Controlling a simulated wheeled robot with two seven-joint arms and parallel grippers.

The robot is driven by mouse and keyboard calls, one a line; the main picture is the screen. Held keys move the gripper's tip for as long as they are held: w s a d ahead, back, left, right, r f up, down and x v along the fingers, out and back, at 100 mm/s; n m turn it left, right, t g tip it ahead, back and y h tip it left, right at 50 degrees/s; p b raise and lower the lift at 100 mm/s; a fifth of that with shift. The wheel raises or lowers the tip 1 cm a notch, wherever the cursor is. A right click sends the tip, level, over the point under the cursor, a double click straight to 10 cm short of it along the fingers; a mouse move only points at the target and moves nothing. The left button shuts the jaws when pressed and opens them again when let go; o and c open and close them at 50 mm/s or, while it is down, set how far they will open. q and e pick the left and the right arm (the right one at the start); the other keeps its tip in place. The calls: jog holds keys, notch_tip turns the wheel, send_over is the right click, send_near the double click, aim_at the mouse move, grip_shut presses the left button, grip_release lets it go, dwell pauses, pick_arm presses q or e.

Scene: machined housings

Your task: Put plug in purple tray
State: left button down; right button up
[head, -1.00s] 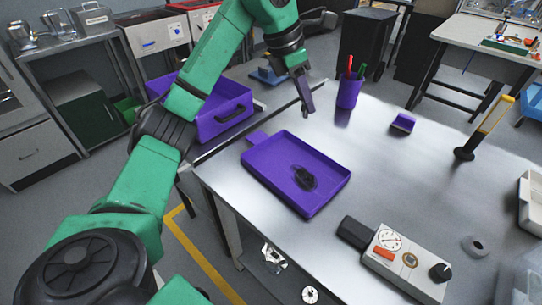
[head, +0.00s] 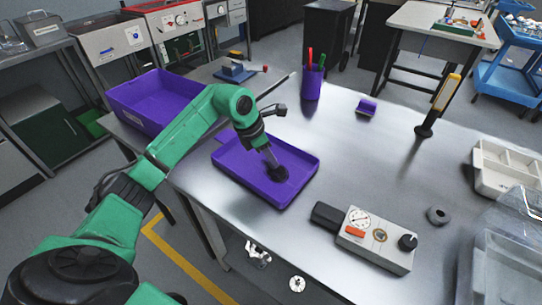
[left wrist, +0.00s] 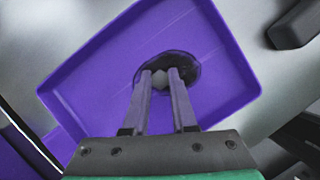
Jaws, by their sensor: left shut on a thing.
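The purple tray (head: 302,178) is shallow, has a tab at one end, and lies on the metal table; it fills much of the left wrist view (left wrist: 90,85). A dark, roundish thing, which I take to be the plug (head: 279,175), is inside the tray. In the left wrist view the plug (left wrist: 189,66) shows as a dark oval with a grey part between the fingers. My left gripper (head: 270,160) points down into the tray and is shut on that grey part. The fingers hide some of it. My right gripper is not in view.
A deeper purple bin (head: 160,100) stands behind the tray at left. A purple cup with pens (head: 312,84), a small purple block (head: 366,107), an upright yellow-handled tool (head: 440,105) and a grey gauge box (head: 378,240) stand around. The table's middle is clear.

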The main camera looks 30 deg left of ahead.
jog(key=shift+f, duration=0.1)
pick_arm(q)
jog(key=c, duration=1.1)
grip_release()
jog(key=shift+f, duration=0.15)
jog(key=shift+c, duration=0.2)
jog(key=o, duration=0.4)
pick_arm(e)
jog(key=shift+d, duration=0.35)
pick_arm(q)
jog(key=shift+r, duration=0.3)
jog(key=shift+s+a+r, duration=0.1)
jog(key=shift+a+r, duration=0.05)
jog(key=shift+r, duration=0.2)
jog(key=b+v, duration=0.1)
jog(key=v, duration=1)
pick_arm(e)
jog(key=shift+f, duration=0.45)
